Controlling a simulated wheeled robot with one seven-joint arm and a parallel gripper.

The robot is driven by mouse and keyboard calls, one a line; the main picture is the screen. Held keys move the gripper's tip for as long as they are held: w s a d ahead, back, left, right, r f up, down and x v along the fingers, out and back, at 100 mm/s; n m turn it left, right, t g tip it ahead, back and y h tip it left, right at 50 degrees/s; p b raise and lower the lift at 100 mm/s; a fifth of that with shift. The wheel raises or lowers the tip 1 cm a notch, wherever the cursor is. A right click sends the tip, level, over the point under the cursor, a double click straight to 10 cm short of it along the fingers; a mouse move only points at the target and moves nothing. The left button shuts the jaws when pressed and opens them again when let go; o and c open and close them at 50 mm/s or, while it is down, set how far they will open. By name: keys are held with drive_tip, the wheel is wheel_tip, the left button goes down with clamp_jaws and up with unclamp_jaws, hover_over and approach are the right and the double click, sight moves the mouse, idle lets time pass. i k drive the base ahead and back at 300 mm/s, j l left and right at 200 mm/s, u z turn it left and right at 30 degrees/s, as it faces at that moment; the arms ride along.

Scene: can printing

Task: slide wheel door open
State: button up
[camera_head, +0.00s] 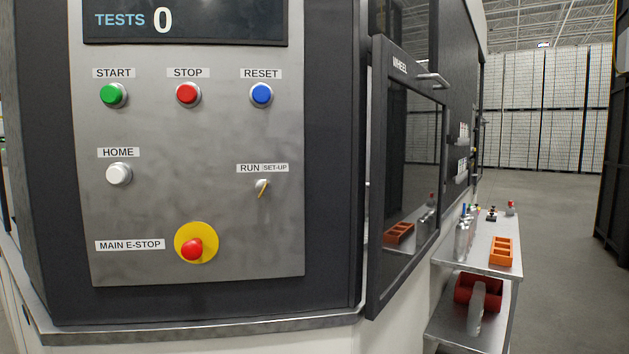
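The wheel door (378,200) is a dark-framed door with a glass pane, right of the control panel, seen at a steep angle. The word WHEEL is on its upper frame. A metal bar handle (433,79) sticks out near its top right. The glass reflects the cart and an orange tray. From this angle I cannot tell whether the door is fully shut. My gripper is not in view.
The control panel (220,220) fills the left, with coloured buttons and a red e-stop (192,249) on yellow. A metal cart (478,264) with an orange tray (501,250) and bottles stands near the door's lower right. Grey floor (560,250) is free at right.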

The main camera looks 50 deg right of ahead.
sight(410, 107)
drive_tip(key=z, duration=1.35)
